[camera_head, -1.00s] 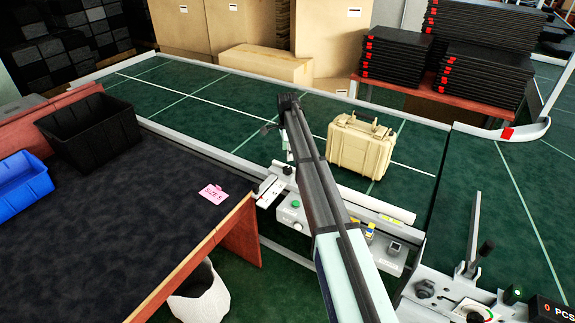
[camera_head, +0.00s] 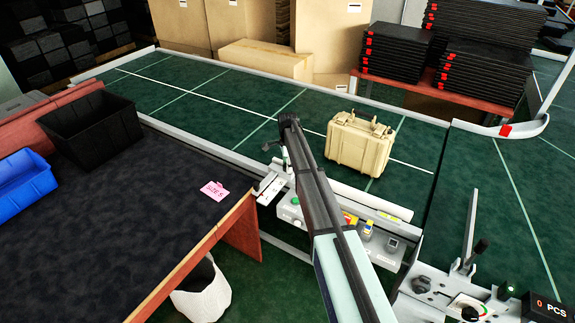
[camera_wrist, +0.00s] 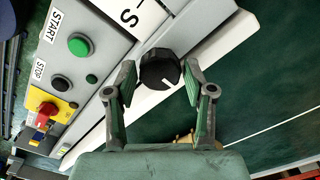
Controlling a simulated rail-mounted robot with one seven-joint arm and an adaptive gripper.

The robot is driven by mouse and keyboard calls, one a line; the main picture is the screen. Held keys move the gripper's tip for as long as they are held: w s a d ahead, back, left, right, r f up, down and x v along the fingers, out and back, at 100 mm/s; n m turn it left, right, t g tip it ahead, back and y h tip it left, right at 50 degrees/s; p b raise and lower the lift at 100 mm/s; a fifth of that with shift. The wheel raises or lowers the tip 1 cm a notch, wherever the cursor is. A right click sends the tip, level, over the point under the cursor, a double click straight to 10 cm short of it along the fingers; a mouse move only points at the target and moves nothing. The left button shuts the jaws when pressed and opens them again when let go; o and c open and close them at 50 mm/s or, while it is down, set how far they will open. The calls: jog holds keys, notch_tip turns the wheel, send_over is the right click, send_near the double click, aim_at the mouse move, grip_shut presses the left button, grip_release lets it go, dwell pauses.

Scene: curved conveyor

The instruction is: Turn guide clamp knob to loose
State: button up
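A round black knob (camera_wrist: 160,70) with a white pointer line sits on a pale rail or plate in the wrist view. I take it to be the guide clamp knob, but no readable label names its positions. My gripper (camera_wrist: 161,73) is open, with one fingertip on each side of the knob. Narrow gaps seem to show between the pads and the knob, so it does not look gripped. In the head view, the end of my arm is over the near edge of the conveyor (camera_head: 200,92), and the knob cannot be made out there.
A green START button (camera_wrist: 80,45), a black STOP button (camera_wrist: 61,83) and a red emergency button (camera_wrist: 46,110) are on the panel left of the gripper. A tan case (camera_head: 358,145) stands on the belt. A dark worktable (camera_head: 130,215) is at the left.

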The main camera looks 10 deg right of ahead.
jog(key=c, duration=0.5)
jog(key=shift+c, duration=0.2)
jog(key=shift+f+n+b, duration=0.1)
jog(key=shift+n+b, duration=0.3)
jog(key=shift+f+n+b, duration=0.1)
jog(key=shift+n+b, duration=0.7)
jog(key=shift+n, duration=0.2)
jog(key=n+b, duration=0.3)
jog(key=n, duration=0.2)
jog(key=n+b, duration=0.2)
jog(key=n, duration=0.3)
jog(key=shift+s+n, duration=0.1)
jog(key=shift+n, duration=0.3)
jog(key=n+b, duration=0.1)
jog(key=n, duration=0.4)
jog(key=shift+n, duration=0.3)
